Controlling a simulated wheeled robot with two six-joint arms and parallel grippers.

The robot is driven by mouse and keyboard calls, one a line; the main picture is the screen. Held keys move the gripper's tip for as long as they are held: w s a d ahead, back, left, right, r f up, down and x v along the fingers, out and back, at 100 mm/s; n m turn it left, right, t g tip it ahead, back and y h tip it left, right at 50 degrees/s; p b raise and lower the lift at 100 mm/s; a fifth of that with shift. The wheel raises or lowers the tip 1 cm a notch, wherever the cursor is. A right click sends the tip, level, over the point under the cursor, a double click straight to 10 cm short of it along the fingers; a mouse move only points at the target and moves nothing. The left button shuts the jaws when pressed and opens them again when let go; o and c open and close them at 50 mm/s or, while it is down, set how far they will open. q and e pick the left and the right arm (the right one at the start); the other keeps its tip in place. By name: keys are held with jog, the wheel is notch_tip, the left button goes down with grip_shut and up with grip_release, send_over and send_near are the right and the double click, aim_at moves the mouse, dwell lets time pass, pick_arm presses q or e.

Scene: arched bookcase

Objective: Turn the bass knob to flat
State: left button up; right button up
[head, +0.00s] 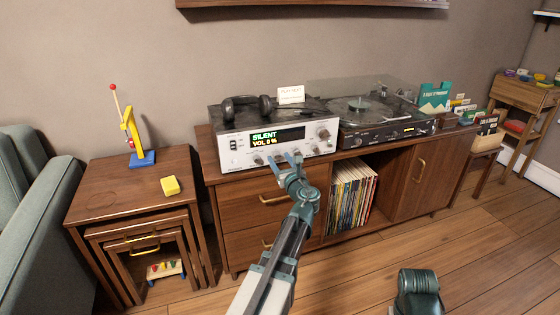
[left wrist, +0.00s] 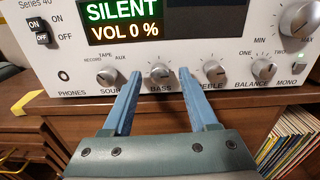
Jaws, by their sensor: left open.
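The silver amplifier (head: 237,151) stands on the wooden sideboard, its display reading SILENT, VOL 0 %. In the left wrist view the bass knob (left wrist: 160,73) sits above the label BASS, between the source knob (left wrist: 107,74) and the treble knob (left wrist: 213,72). My left gripper (left wrist: 158,75) is open, its two blue fingers pointing at the amplifier front on either side of the bass knob. I cannot tell whether the fingertips touch it. In the head view my left gripper (head: 286,158) hides part of the knob row.
Headphones (head: 247,105) and a small white card (head: 291,94) are on top of the amplifier. A turntable (head: 375,120) stands to its right. The volume knob (left wrist: 298,18) and balance knob (left wrist: 264,70) are to the right. Records (head: 350,195) fill the shelf below.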

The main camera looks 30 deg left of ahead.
pick_arm(q)
grip_shut()
dwell(0.3)
jog(key=shift+n, duration=0.4)
jog(key=n, duration=0.7)
jog(key=shift+n, duration=0.3)
jog(key=n, duration=0.4)
jog(key=shift+n, duration=2.5)
